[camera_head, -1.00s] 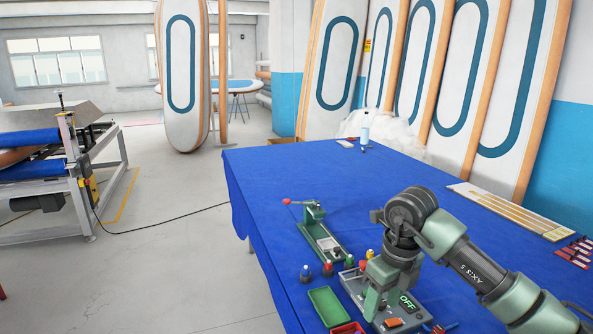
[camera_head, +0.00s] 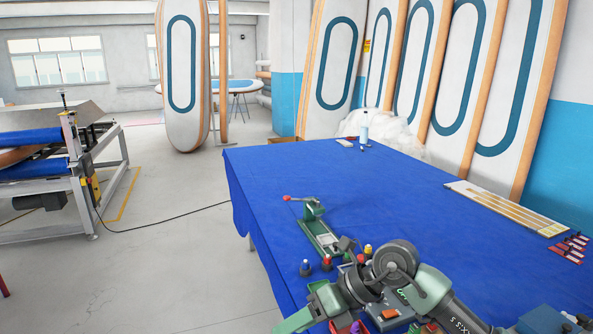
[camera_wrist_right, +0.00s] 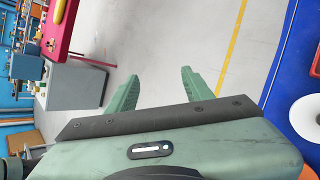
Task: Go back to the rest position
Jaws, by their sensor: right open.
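My right arm comes in from the right in the head view and bends over the front of the blue-covered table (camera_head: 300,175). Its green end (camera_head: 298,318) points to the lower left, near the table's left edge. In the right wrist view my right gripper (camera_wrist_right: 157,88) has its two green fingers apart, with nothing between them and grey floor beyond. My left gripper is not in view.
My arm partly hides a grey device with an orange part (camera_head: 390,314). A green press (camera_head: 316,226) and small bottles (camera_head: 305,268) stand beside it. Wooden strips (camera_head: 505,208) lie at the right. The table's middle and back are mostly clear.

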